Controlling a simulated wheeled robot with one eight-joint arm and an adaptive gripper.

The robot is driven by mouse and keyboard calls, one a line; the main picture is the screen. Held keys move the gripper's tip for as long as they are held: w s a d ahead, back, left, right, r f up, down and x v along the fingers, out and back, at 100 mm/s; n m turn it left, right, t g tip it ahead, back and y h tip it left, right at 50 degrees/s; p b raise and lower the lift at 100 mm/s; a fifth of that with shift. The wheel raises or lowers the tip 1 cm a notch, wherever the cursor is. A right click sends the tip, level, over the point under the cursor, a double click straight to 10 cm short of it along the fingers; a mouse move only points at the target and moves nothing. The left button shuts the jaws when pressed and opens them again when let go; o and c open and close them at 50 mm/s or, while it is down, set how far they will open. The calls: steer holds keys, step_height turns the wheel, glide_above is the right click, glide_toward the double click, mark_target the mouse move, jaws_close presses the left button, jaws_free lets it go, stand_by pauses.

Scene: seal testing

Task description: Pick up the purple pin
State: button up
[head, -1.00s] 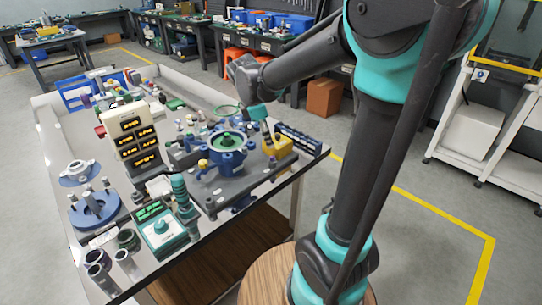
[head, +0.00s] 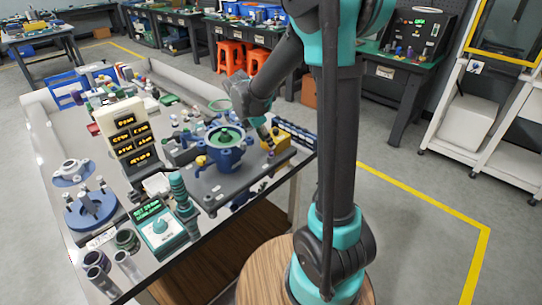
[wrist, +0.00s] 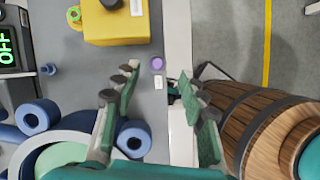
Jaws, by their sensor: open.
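The purple pin (wrist: 157,63) shows in the wrist view as a small round purple top on the grey plate, beside a small white label. My gripper (wrist: 158,76) is open, with its two green-padded fingers on either side of the line toward the pin. The pin lies just beyond the fingertips, between them in the picture, and nothing is held. The height gap between fingertips and pin cannot be told. In the head view my gripper (head: 262,125) hangs over the right part of the bench, and I cannot make out the pin clearly there.
A yellow block (wrist: 118,22) stands close to the pin. A blue flanged housing (head: 226,156) with a green centre stands left of my gripper. A display panel (head: 125,135) and a teal-knobbed box (head: 158,226) are further left. A wooden barrel shape (wrist: 265,125) is beside the bench.

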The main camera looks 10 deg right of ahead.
mark_target(270, 152)
steer(key=shift+a+x, duration=0.15)
steer(key=shift+x, duration=1.3)
steer(key=shift+a+x, duration=0.15)
steer(key=shift+x, duration=1.3)
steer(key=shift+f, duration=0.1)
jaws_close()
